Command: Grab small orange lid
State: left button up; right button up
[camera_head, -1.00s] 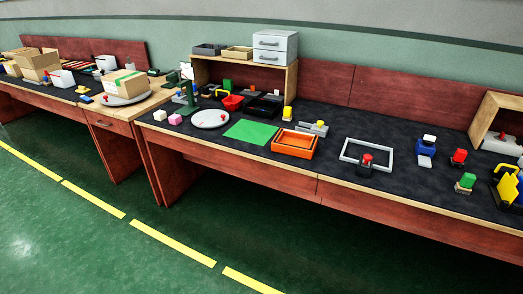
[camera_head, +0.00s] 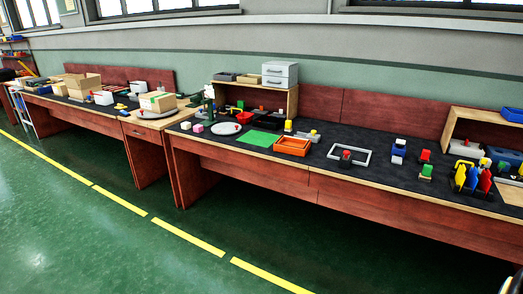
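No small orange lid can be clearly made out in the head view. The nearest match in colour is an orange open tray (camera_head: 293,146) on the dark worktop, near its front edge and right of a green mat (camera_head: 257,139). A red bin (camera_head: 244,117) stands behind the mat.
A long dark-topped workbench (camera_head: 330,153) runs across the view. A wooden shelf (camera_head: 291,101) carries grey drawers (camera_head: 280,75). A grey frame (camera_head: 349,155) and coloured blocks stand to the right. Cardboard boxes (camera_head: 82,82) are at left. The green floor in front is clear.

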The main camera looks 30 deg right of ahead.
aim_at(299, 146)
jog(key=i, duration=1.65)
jog(key=z, duration=0.6)
jog(key=i, duration=1.9)
jog(key=z, duration=1.9)
jog(key=i, duration=0.85)
jog(key=z, duration=0.8)
